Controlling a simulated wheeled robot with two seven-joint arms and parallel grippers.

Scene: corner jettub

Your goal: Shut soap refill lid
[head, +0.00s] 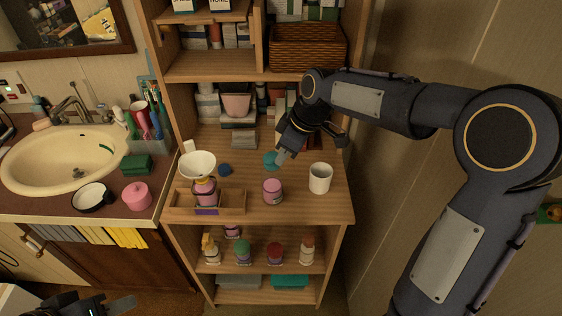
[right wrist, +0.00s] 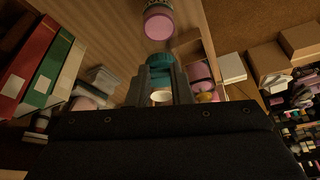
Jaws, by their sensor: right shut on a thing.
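A small pink bottle (head: 272,191) stands upright on the wooden shelf top. It also shows in the right wrist view (right wrist: 158,24), just beyond my right fingertips. My right gripper (head: 283,156) is above the shelf top behind the bottle, apart from it. It is shut on a teal lid (head: 270,159), which shows between the fingers in the right wrist view (right wrist: 160,62). My left gripper (head: 118,304) is low at the bottom left of the head view, away from the shelf; its finger opening is unclear.
A white mug (head: 320,179) stands right of the bottle. A wooden tray (head: 233,203) on the left holds another pink bottle (head: 205,188) under a white funnel (head: 198,164). A dark blue item (head: 225,169) lies behind the tray. Shelf uprights and an upper shelf enclose the back.

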